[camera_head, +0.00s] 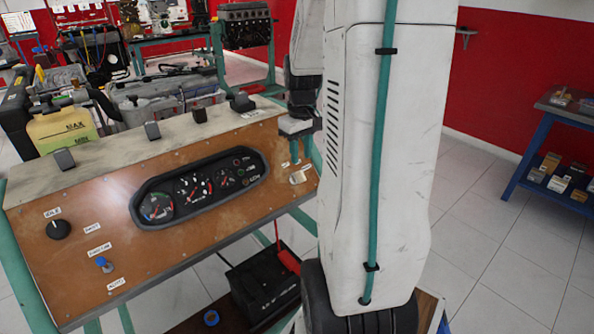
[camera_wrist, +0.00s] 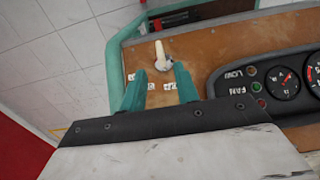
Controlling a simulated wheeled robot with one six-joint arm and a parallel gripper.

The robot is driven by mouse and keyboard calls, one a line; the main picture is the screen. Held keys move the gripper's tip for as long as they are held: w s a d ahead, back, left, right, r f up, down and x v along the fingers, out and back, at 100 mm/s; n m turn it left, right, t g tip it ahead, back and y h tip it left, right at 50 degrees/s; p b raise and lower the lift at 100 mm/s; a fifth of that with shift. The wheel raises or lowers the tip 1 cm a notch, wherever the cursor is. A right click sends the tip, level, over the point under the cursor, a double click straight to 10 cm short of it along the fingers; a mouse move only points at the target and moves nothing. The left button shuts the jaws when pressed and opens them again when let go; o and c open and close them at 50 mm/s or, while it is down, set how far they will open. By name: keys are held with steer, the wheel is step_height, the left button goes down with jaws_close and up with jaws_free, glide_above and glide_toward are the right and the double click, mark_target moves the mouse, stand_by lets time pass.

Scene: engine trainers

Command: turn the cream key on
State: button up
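The cream key (camera_head: 299,176) sits at the right end of the brown panel (camera_head: 110,190), near its edge. In the wrist view the cream key (camera_wrist: 162,57) stands upright in the picture on a round base, with small white labels below it. My gripper (camera_wrist: 159,69) is open, with its two teal fingers apart. The key appears just past the fingertips and between them, and I see no finger touching it. In the head view my gripper (camera_head: 295,163) is over the panel's right end, close to the key. How deep the fingers are around the key cannot be told.
A black gauge cluster (camera_head: 200,188) is left of the key. A black knob (camera_head: 60,229) and a blue toggle (camera_head: 103,264) are further left. A black battery (camera_head: 262,286) stands below the panel. My arm hides the area to the right.

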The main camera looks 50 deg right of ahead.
mark_target(301, 172)
step_height(301, 172, down, 7)
steer(key=shift+r, duration=0.15)
jaws_close()
